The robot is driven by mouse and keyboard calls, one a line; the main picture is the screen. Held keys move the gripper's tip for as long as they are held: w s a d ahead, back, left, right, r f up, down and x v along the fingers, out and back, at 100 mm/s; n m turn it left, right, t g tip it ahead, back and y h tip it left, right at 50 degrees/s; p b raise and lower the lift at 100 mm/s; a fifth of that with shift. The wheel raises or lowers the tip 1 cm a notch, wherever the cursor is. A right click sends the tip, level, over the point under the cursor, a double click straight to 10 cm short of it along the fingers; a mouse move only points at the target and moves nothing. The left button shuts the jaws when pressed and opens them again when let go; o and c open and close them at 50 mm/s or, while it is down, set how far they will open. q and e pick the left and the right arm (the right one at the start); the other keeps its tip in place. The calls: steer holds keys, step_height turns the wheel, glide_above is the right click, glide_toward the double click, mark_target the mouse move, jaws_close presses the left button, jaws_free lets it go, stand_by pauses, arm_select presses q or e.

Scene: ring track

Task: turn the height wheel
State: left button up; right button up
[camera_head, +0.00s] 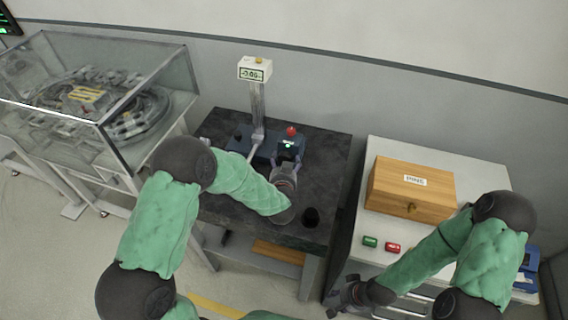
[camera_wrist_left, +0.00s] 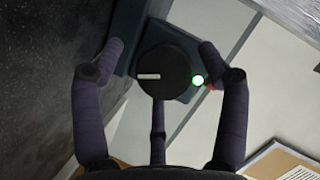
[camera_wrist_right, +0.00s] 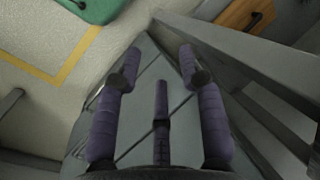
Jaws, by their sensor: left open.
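The height wheel (camera_wrist_left: 165,72) is a round black knob with a white mark, seen in the left wrist view on a dark blue-grey base. A green light (camera_wrist_left: 198,80) glows beside it. My left gripper (camera_wrist_left: 160,47) is open, its fingers on either side of the wheel with gaps showing; I cannot tell how far in front of it they are. In the head view my left gripper (camera_head: 286,163) is over the front of the gauge stand (camera_head: 258,105), and the wheel is not clear there. The display (camera_head: 254,73) reads about -0.05. My right gripper (camera_wrist_right: 160,65) is open and empty, low at the right.
A red button (camera_head: 291,131) sits on the stand's base. A small black cup (camera_head: 311,217) stands near the dark table's front edge. A wooden box (camera_head: 411,187) and green and red blocks (camera_head: 381,244) are on the right cabinet. A glass case (camera_head: 150,70) stands left.

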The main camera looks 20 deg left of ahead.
arm_select(q)
steer(key=v, duration=1.2)
steer(key=shift+f, duration=0.1)
steer(key=shift+w+d+f+m+y+b, duration=0.1)
steer(key=shift+w+d+m+y+b, duration=0.3)
steer(key=shift+b, duration=1.4)
steer(key=b+x, duration=0.3)
steer(key=x, duration=0.6)
steer(key=shift+w+a+b, duration=0.15)
steer(key=shift+w+b, duration=0.15)
steer(key=shift+b, duration=0.1)
steer(key=shift+w+a, duration=0.15)
steer(key=shift+w, duration=0.45)
